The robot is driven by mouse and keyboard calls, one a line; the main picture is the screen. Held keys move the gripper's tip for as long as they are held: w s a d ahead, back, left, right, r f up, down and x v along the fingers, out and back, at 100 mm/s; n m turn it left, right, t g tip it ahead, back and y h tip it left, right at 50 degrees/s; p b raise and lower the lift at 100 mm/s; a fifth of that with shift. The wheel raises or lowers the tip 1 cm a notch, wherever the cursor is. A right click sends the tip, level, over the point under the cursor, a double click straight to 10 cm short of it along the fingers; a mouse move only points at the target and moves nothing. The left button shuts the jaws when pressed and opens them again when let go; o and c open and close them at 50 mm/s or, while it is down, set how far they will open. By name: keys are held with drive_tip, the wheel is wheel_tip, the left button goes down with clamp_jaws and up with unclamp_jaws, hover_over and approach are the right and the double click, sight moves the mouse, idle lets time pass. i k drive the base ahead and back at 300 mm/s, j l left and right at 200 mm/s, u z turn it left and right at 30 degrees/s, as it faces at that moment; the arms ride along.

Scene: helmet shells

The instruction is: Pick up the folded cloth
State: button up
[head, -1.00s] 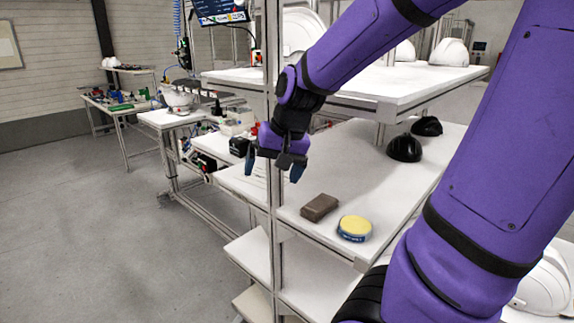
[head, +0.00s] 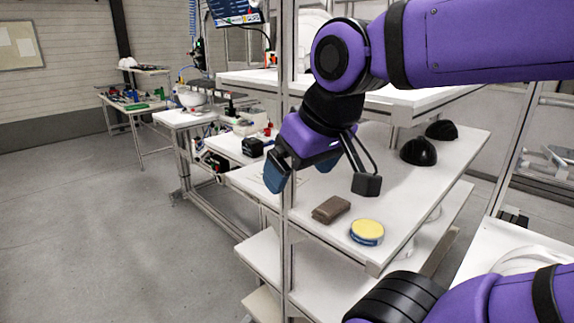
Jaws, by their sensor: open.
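The folded cloth (head: 331,209) is a small brown pad lying flat on the white middle shelf (head: 408,205), near its front edge. My gripper (head: 322,184) is open and empty. In the picture its fingers are above the cloth, one to the upper left and one to the upper right. The gripper appears apart from the cloth; its exact height above the shelf is hard to tell.
A round tin with a yellow top (head: 367,231) sits just right of the cloth. Two black helmet shells (head: 418,151) (head: 441,130) stand farther back on the shelf. A metal post (head: 285,215) rises left of the cloth. An upper shelf (head: 400,98) is above.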

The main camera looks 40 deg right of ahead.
sight(328, 213)
drive_tip(key=k+j+z, duration=0.15)
drive_tip(key=k+z, duration=0.15)
drive_tip(key=z, duration=0.2)
drive_tip(key=k+z, duration=0.45)
drive_tip(key=i, duration=0.1)
